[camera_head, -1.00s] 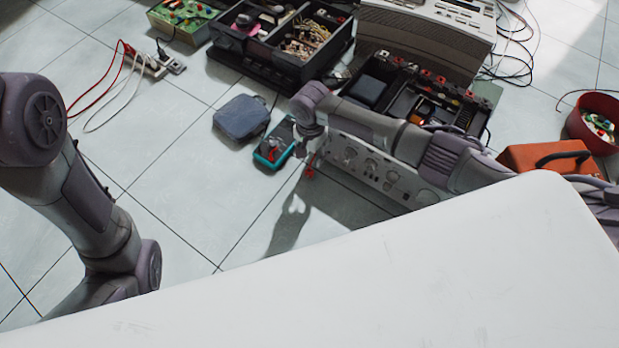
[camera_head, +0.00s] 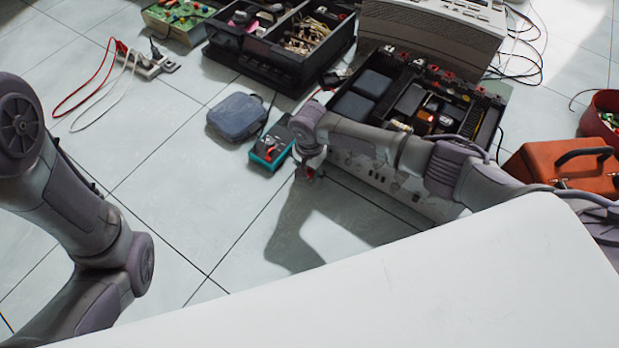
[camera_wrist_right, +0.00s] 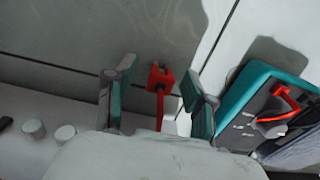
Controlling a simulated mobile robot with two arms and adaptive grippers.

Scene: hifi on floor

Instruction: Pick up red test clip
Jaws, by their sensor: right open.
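The red test clip (camera_wrist_right: 161,80) lies on the floor in the right wrist view, between the two fingers of my right gripper (camera_wrist_right: 158,92). The fingers are apart and do not visibly touch it. A red lead runs from the clip toward my gripper. In the head view my right gripper (camera_head: 308,168) points down at the floor, just right of the teal multimeter (camera_head: 270,147), with a bit of red at its tip. The multimeter, with a red part on it, also shows in the right wrist view (camera_wrist_right: 242,97). My left gripper is out of view.
The opened hi-fi unit (camera_head: 378,178) stands close beside my right gripper. A blue-grey pouch (camera_head: 235,117) lies left of the multimeter. An orange case (camera_head: 545,167) sits at the right. A black parts tray (camera_head: 262,72) is behind. The tiles at the front left are clear.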

